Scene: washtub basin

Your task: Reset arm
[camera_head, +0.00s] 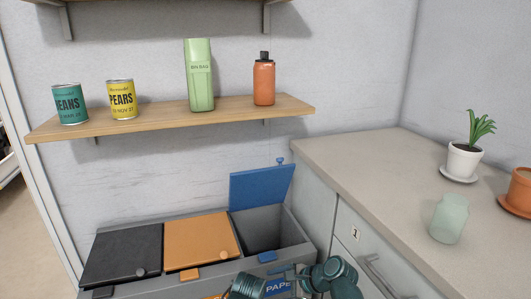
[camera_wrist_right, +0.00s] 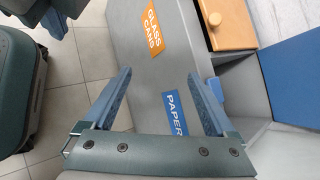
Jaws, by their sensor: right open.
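My right gripper (camera_wrist_right: 158,84) is open and empty in the right wrist view, its two blue fingers spread apart. Its fingers are in front of the grey bin unit (camera_wrist_right: 140,40), near the blue PAPER label (camera_wrist_right: 175,112). In the head view, teal parts of my arm show at the bottom edge, over the front of the bin unit (camera_head: 215,268) by the PAPER label (camera_head: 280,287). The fingertips cannot be made out there.
The blue lid (camera_head: 262,186) stands open; the black lid (camera_head: 122,255) and orange lid (camera_head: 200,240) are shut. A grey counter (camera_head: 375,165) on the right holds a pale green jar (camera_head: 448,218) and potted plant (camera_head: 465,160). Cans and bottles stand on the wooden shelf (camera_head: 160,122).

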